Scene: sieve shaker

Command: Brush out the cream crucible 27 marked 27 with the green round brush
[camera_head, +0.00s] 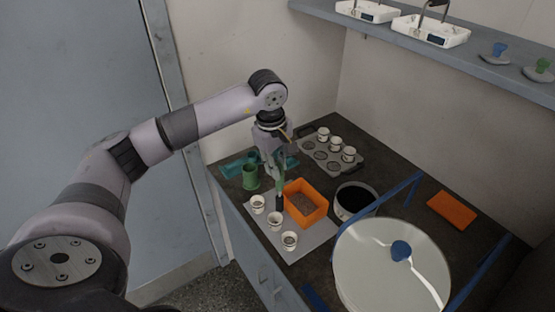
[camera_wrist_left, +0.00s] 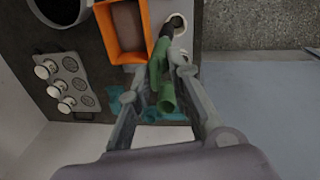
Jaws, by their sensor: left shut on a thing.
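My left gripper (camera_head: 277,168) is shut on the green round brush (camera_head: 280,186), which points down with its dark bristles above the grey mat (camera_head: 318,233). The brush also shows in the left wrist view (camera_wrist_left: 157,68), its dark tip (camera_wrist_left: 174,23) over or close to a pale crucible (camera_wrist_left: 180,30). I cannot tell whether they touch. Three cream crucibles stand on the mat: one at the back left (camera_head: 258,204), one in the middle (camera_head: 275,222) and one at the front (camera_head: 289,241). Their markings are too small to read. My right gripper is out of view.
An orange tray (camera_head: 322,208) is just right of the brush. A green cup (camera_head: 250,178) and teal object (camera_head: 232,168) stand behind. A grey rack (camera_head: 357,167) holds more crucibles. A dark-filled pot (camera_head: 341,207) and large pale disc (camera_head: 365,270) stand right.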

